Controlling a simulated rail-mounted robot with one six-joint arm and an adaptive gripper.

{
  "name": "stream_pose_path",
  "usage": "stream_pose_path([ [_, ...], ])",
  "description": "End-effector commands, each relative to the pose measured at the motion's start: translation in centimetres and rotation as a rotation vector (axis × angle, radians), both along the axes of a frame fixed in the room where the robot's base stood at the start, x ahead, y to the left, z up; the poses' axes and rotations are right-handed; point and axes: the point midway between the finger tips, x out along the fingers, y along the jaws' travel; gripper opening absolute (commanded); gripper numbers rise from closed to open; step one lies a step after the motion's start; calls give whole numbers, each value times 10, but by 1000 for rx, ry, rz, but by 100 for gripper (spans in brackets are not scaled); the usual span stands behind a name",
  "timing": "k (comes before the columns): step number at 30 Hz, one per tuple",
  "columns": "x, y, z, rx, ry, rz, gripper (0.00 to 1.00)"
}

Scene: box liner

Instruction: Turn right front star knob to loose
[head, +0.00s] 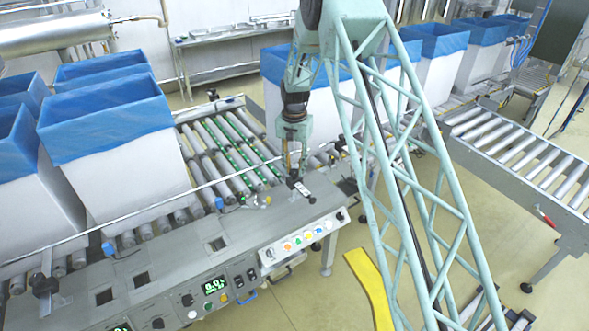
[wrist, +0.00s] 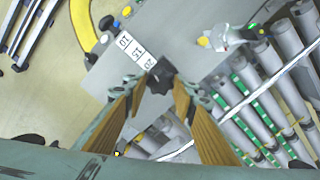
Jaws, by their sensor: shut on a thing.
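The right front star knob (wrist: 160,77) is a black lobed knob at the grey table's right end. In the wrist view it sits between the tips of my gripper (wrist: 157,88), whose two tan-padded fingers are shut on it from both sides. In the head view my gripper (head: 291,168) points down at the knob (head: 293,181), which is small and partly hidden by the fingers. A white scale label marked 10, 15, 20 (wrist: 132,50) lies beside the knob. The knob's exact turn angle cannot be told.
A control box with coloured buttons (head: 305,238) is on the table's front edge. A roller bed (head: 228,145) lies behind the table. Another black star knob (head: 42,284) stands at the left. Blue-lined white boxes (head: 115,140) stand at left and back.

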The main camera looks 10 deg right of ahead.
Motion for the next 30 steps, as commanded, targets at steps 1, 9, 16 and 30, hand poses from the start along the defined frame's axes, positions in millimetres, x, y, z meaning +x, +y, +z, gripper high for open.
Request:
stream_pose_path([
  [1, 0, 0, 0, -1, -1, 0, 27],
  [9, 0, 0, 0, 0, 0, -1, 39],
  [16, 0, 0, 1, 0, 0, -1, 39],
  [30, 1, 0, 38, 1, -3, -1, 39],
])
